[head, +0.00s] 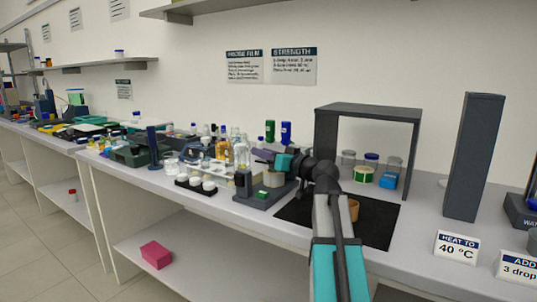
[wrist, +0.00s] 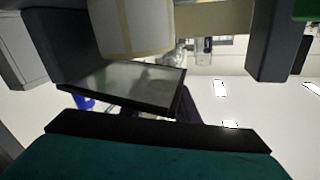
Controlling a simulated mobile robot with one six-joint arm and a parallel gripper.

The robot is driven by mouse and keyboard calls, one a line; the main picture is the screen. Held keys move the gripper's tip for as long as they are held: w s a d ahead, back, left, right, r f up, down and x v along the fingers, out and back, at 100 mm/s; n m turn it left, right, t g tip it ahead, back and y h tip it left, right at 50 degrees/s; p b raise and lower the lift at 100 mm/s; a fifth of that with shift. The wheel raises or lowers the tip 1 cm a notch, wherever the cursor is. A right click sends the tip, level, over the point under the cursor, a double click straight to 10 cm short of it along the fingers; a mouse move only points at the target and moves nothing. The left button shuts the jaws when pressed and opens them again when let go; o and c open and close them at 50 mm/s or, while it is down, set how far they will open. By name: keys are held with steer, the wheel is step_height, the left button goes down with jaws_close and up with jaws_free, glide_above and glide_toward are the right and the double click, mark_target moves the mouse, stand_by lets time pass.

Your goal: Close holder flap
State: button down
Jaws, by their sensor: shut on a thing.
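The holder is a dark rig with a flat base (head: 258,197) and upright posts, left of the black mat. A cream cylinder (head: 273,180) stands in it and shows large at the top of the wrist view (wrist: 130,28). My gripper (head: 284,161), with teal fingers, is over the holder at the height of its top. It is shut on the holder flap (head: 263,155), a grey-purple plate at its tip. In the wrist view the flap appears as a dark-framed, glassy panel (wrist: 125,83), tilted and raised, near the cylinder. The exact grip contact is hidden.
A dark frame stand (head: 368,110) stands behind the black mat (head: 376,230), with jars under it. A tall dark block (head: 473,155) stands right. Bottles (head: 240,152) and a black rack of white cups (head: 195,187) crowd the left. An orange-brown cup (head: 353,209) is beside my arm.

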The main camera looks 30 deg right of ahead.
steer(key=shift+a+f, duration=0.15)
steer(key=shift+f, duration=0.05)
steer(key=c, duration=1.4)
jaws_free()
steer(key=shift+w, duration=0.1)
steer(key=shift+r, duration=0.1)
steer(key=shift+p+v, duration=0.55)
steer(key=shift+v, duration=5.55)
steer(key=shift+c, duration=0.3)
